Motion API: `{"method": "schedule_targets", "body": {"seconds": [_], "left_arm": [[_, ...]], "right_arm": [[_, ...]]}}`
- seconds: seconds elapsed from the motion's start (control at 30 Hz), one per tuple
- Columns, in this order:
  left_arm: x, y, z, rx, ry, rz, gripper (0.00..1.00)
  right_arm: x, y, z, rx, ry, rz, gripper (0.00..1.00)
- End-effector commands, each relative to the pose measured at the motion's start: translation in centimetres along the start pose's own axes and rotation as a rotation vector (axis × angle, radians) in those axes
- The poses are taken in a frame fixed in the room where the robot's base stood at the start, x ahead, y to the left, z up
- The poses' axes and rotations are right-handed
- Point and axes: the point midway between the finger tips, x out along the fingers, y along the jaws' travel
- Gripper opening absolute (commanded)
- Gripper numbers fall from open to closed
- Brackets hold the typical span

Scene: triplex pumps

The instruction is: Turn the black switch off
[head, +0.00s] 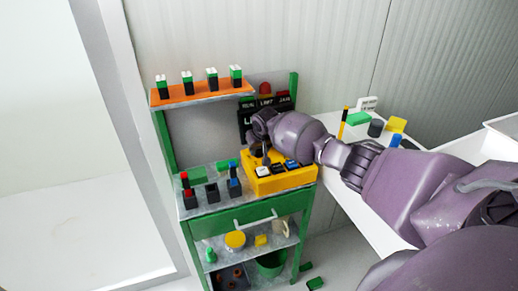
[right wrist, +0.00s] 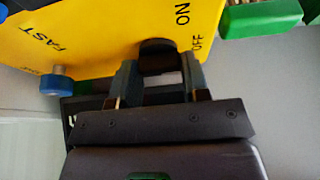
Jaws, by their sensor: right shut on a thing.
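The yellow control box (head: 283,181) stands on the green cart's top, at its right end. In the right wrist view its yellow face (right wrist: 100,28) carries the words FAST, ON and OFF. The black switch (right wrist: 157,56) sits by the ON and OFF labels, between the fingers of my right gripper (right wrist: 160,84), which is shut on it. In the head view my right gripper (head: 259,150) reaches over the box's left part and hides much of the switch. A blue knob (right wrist: 57,84) is on the box's face. My left gripper is not in view.
The green cart (head: 240,209) has an orange upper shelf (head: 203,97) with several green-and-black blocks. Black holders (head: 212,192) stand left of the box. A white table (head: 345,165) at right carries small coloured blocks. A dark sign (head: 268,112) stands behind my gripper.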

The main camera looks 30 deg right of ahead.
Motion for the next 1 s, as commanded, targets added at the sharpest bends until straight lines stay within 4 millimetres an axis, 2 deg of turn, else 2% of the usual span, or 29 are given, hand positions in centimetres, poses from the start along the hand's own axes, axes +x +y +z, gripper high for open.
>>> {"method": "schedule_targets", "body": {"seconds": [0.13,0.17,0.23,0.67,0.87,1.0], "left_arm": [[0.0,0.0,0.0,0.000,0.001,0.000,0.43],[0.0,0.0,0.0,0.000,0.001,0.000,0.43],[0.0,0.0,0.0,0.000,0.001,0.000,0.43],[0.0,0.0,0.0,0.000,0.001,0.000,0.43],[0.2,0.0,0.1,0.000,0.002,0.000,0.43],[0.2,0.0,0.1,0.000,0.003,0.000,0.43]], "right_arm": [[0.0,0.0,0.1,0.002,-0.002,0.000,0.19],[0.0,0.0,0.1,0.002,-0.002,0.000,0.44],[0.0,0.0,0.1,0.002,-0.002,0.000,0.53],[-0.7,0.0,-0.1,0.001,0.001,-0.002,0.53],[-2.8,0.1,0.0,-0.001,0.001,0.000,0.53],[-5.1,0.1,0.0,-0.001,0.002,-0.001,0.53]]}}
